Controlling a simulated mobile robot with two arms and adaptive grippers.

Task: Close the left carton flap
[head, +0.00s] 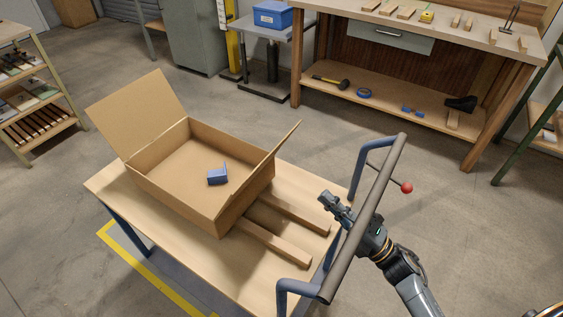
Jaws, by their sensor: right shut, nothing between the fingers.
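An open carton (178,195) sits on a wooden-topped cart (236,270). Its left flap (136,112) stands up and leans outward at the back left, open. Its right flap (268,172) also stands up, tilted outward and seen nearly edge-on. A small blue object (217,176) lies on the carton's floor. My right gripper (328,198) is shut and empty, right of the carton near the cart's handle, well apart from both flaps. My left gripper is not in the picture.
Two wooden bars (275,243) lie on the cart beside the carton. The cart's blue handle frame with a dark bar (372,205) stands by my right arm. A red knob (407,188) sticks out beyond it. A workbench (420,85) stands at the back.

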